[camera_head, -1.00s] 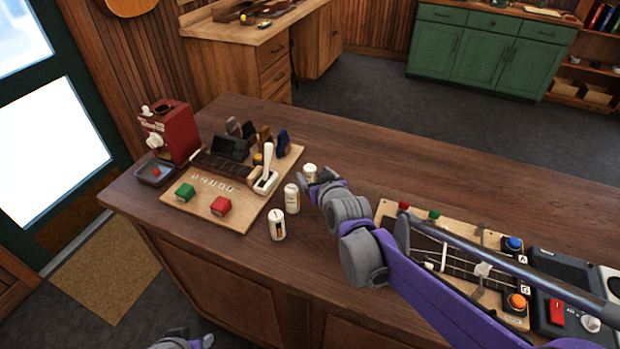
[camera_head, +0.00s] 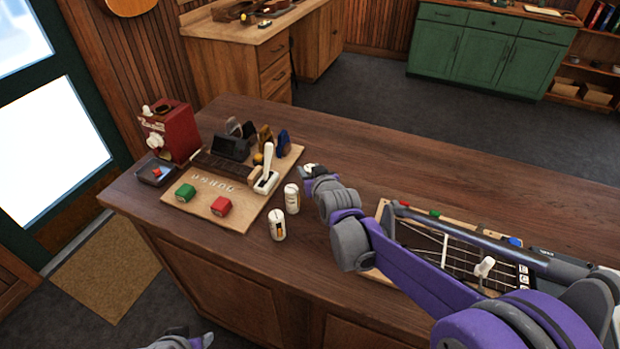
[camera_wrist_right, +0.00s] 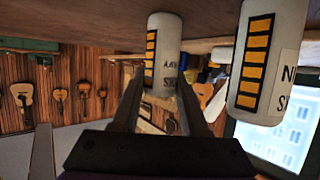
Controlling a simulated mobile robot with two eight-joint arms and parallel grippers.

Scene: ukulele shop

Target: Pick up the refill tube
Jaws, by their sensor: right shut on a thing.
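White refill tubes with dark-and-orange labels are at the middle of the counter. Two stand upright in the head view, one nearer the front (camera_head: 277,226) and one behind it (camera_head: 292,199). A third tube (camera_wrist_right: 163,50) is between the fingers of my right gripper (camera_wrist_right: 162,75), which is shut on it. In the head view my right gripper (camera_head: 312,172) hides most of that tube. I cannot tell whether its base touches the counter. Another tube (camera_wrist_right: 268,60) stands close beside it in the wrist view. My left gripper (camera_head: 182,341) is only partly visible at the bottom edge, below the counter front.
A fretboard panel (camera_head: 455,252) lies under my right arm. The counter behind the gripper is clear.

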